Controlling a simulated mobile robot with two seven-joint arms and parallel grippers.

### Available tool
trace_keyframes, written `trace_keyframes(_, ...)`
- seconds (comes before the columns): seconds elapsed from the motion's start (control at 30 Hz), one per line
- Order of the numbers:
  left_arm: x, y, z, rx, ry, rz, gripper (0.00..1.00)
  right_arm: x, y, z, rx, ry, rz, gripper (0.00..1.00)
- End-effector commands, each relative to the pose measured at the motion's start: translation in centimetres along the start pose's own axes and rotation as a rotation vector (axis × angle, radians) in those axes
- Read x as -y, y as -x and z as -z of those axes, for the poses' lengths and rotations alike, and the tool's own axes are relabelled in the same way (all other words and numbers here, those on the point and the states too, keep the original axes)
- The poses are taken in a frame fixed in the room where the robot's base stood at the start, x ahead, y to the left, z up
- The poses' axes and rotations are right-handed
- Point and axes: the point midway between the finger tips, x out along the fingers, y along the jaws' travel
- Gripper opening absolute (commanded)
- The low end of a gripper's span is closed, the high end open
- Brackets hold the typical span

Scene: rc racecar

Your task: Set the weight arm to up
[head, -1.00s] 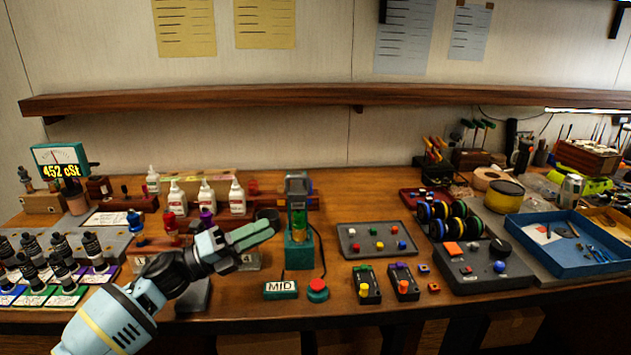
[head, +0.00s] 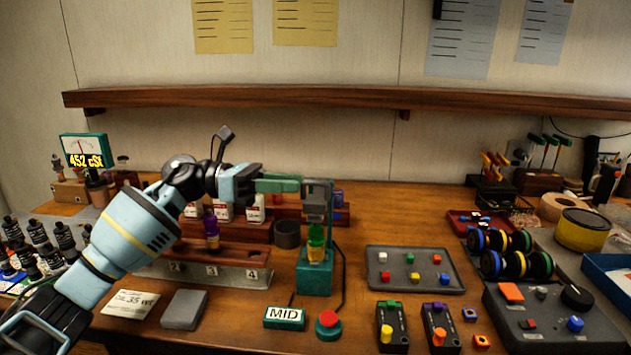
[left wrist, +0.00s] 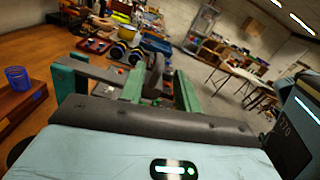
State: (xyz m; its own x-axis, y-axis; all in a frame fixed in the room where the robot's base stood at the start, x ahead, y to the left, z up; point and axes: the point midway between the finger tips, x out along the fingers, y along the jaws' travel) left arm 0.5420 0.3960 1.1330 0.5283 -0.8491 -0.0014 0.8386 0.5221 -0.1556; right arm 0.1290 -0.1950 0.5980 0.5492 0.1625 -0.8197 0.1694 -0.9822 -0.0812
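The teal stand (head: 315,273) has a grey head (head: 318,190) and a glass with green and orange contents (head: 316,243). A sign in front of it reads MID (head: 284,317). I cannot make out the weight arm clearly. My left gripper (head: 298,184) is level with the grey head, its green fingertips just left of it or touching it; I cannot tell which. In the left wrist view its green fingers (left wrist: 158,92) stand apart, with a grey part showing between and beyond them. I cannot tell whether that is the stand. My right gripper is not in view.
A red button (head: 328,319) and cables lie near the stand. A grey tray (head: 415,283) with coloured knobs is to the right. A dark cup (head: 287,234) and a wooden rack (head: 235,260) are to the left. A shelf (head: 250,97) runs above.

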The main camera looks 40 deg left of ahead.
Motion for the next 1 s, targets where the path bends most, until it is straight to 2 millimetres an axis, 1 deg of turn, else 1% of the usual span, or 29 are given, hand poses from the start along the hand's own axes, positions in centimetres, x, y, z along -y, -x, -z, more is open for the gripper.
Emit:
trace_keyframes(0.03,0.2,-0.9,-0.5,0.006,-0.004,0.003,0.33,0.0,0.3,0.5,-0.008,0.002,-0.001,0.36)
trace_keyframes(0.1,0.2,-2.0,-0.5,0.005,-0.003,0.003,0.33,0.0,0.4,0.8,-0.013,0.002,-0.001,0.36)
trace_keyframes(0.2,0.2,-3.3,-0.5,0.005,-0.002,0.002,0.33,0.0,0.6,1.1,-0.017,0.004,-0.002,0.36)
trace_keyframes(0.33,0.1,-4.6,-0.3,0.004,0.000,0.001,0.33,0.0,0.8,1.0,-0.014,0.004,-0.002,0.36)
trace_keyframes(0.5,0.0,-5.3,-0.2,0.003,0.001,0.000,0.33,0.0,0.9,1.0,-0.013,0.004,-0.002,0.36)
trace_keyframes(0.73,0.0,-5.4,-0.1,0.002,0.002,0.000,0.33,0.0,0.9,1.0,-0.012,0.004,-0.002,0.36)
trace_keyframes(0.9,0.0,-5.4,0.0,0.002,0.002,0.000,0.10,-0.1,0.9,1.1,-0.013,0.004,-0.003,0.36)
trace_keyframes(1.0,0.0,-5.4,-0.1,0.002,0.002,0.001,0.00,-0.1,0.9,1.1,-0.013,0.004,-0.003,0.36)
